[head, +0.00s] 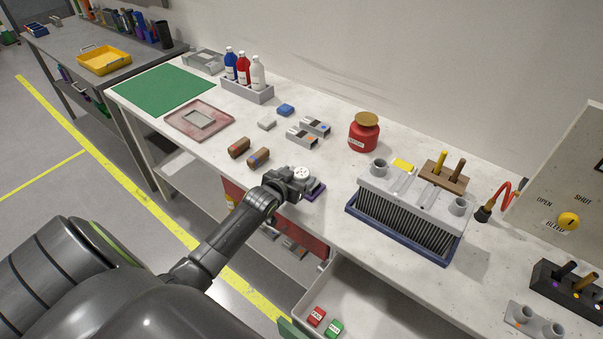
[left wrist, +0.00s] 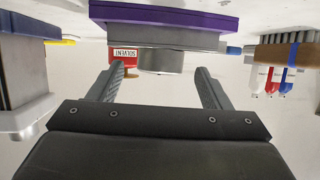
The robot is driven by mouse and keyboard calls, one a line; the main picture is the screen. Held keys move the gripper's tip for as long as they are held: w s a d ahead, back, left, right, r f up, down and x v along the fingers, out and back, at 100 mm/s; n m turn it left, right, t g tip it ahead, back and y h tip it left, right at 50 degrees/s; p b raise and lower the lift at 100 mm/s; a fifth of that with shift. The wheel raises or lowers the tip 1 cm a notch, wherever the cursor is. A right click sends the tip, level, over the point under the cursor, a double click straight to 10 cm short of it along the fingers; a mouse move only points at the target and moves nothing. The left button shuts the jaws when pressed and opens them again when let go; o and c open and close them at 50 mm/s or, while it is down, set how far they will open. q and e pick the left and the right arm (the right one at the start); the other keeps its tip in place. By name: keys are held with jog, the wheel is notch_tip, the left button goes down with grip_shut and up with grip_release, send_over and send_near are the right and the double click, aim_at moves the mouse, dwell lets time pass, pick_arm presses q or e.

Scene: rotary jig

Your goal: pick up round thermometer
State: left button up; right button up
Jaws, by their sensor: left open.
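A small round piece with a pale, dotted top (head: 301,173) sits at the table's front edge, on a grey block with a purple base (head: 317,190). I take it for the round thermometer, but its face is too small to read. In the left wrist view, which is upside down, it is a short grey cylinder (left wrist: 160,62) on the grey block (left wrist: 160,37) over the purple base (left wrist: 165,14). My left gripper (head: 294,182) is open, its fingertips (left wrist: 160,72) on either side of the cylinder's line with gaps at both sides. My right gripper is not in view.
Two brown blocks (head: 248,153) lie left of the gripper. A red solvent jar (head: 364,133) stands behind it. A grey finned unit in a blue tray (head: 355,213) is at right. An open drawer (head: 350,295) juts out below the table front.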

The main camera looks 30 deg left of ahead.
pick_arm(q)
jog(key=shift+w+f, duration=0.25)
jog(key=shift+w, duration=0.35)
jog(key=c, duration=1.1)
jog(key=shift+r, duration=0.1)
